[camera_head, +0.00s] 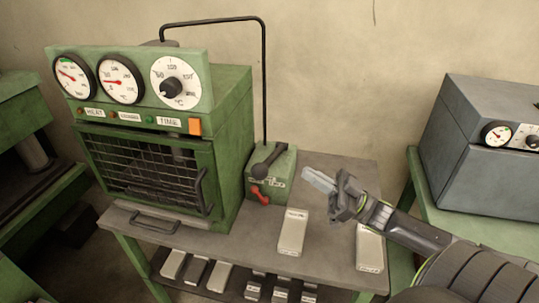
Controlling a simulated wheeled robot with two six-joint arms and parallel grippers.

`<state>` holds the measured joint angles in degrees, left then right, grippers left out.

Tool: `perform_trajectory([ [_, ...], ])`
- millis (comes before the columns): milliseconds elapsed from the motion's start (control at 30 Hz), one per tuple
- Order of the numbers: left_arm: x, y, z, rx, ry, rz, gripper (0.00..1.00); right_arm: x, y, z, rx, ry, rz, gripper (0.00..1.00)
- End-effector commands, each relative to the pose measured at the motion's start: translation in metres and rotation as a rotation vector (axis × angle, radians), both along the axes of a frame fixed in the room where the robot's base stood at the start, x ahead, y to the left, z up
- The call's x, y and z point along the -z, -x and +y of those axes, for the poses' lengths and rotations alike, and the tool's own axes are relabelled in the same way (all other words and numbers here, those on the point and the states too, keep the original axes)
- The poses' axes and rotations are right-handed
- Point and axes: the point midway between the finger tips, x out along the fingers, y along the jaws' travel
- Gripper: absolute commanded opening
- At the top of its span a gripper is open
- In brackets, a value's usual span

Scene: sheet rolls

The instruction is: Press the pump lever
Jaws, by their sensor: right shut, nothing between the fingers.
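The pump (273,180) is a small green box beside the oven, with a label on its front. Its dark lever (267,160) slants up to the right across the top. A red handle (259,195) sits low on its front. My right gripper (322,180) comes in from the right and is shut and empty. Its fingertips point left, to the right of the pump and apart from the lever in the picture. My left gripper is out of view.
The green oven (230,105) with gauges, a knob and a barred door stands left. A black pipe (264,80) rises behind the pump. Pale blocks (292,232) lie on the grey table (250,238), several more on the shelf below. A grey box (480,170) stands at right.

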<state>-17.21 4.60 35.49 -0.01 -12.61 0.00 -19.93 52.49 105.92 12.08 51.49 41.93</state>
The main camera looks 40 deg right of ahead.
Motion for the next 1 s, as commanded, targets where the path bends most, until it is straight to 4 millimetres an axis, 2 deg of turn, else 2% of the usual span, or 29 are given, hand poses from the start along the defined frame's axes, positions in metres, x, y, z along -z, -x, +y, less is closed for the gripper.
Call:
perform_trajectory([
  [467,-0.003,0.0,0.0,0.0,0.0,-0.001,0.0,-0.006,-0.005,0.003,0.0,-0.005,0.001,0.0],
  [567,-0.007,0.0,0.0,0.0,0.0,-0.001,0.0,-0.014,-0.013,0.011,-0.001,-0.007,-0.002,0.0],
  [967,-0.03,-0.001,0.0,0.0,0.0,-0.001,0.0,-0.057,-0.066,0.058,0.0,-0.007,-0.003,0.0],
  [1000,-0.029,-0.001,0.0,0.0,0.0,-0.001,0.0,-0.049,-0.068,0.058,0.004,-0.009,0.004,0.0],
])
